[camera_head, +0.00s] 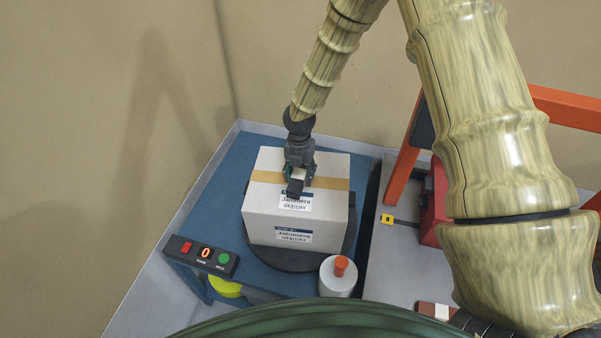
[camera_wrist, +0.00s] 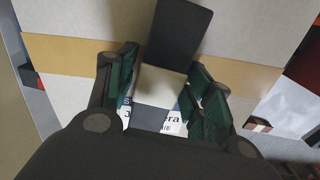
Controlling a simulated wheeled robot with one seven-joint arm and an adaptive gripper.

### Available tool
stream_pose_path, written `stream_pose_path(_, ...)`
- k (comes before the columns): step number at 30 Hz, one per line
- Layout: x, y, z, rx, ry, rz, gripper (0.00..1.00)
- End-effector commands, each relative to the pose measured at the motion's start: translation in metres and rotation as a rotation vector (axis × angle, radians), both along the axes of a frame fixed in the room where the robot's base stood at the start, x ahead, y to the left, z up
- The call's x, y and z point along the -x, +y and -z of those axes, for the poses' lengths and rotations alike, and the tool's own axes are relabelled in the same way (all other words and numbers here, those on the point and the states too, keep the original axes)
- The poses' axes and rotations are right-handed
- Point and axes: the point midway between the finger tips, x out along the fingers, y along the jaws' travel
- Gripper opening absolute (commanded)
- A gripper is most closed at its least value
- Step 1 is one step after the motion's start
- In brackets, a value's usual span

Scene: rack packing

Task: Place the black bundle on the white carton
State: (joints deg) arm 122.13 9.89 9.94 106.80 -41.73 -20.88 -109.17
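The white carton (camera_head: 267,211) stands on a dark round turntable (camera_head: 285,258), with a tan tape strip across its top and printed labels. My gripper (camera_head: 299,172) points down over the carton's top, near its middle. The black bundle (camera_head: 295,187) shows as a dark block with a pale band, under and in front of the fingers. In the wrist view the bundle (camera_wrist: 180,35) extends away from the fingers (camera_wrist: 163,85), which lie close along both sides of its pale band and look shut on it. Whether its underside touches the carton is hidden.
A control box (camera_head: 201,255) with red and green buttons and a lit 0 is at the front left. An orange frame (camera_head: 404,165) and a red object (camera_head: 433,205) are at the right.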

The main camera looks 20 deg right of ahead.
Motion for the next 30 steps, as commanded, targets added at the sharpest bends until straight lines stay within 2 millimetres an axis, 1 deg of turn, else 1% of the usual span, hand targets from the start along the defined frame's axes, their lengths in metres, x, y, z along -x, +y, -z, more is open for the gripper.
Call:
stream_pose_path(9,0.000,0.000,-0.001,0.000,0.000,0.000,0.61)
stream_pose_path(14,-0.001,0.000,-0.007,0.000,-0.001,0.000,0.61)
stream_pose_path(17,-0.001,0.000,-0.015,-0.001,-0.001,0.001,0.61)
stream_pose_path(20,-0.001,0.000,-0.027,-0.002,-0.003,0.001,0.61)
stream_pose_path(30,-0.001,0.000,-0.076,-0.001,-0.003,0.000,0.61)
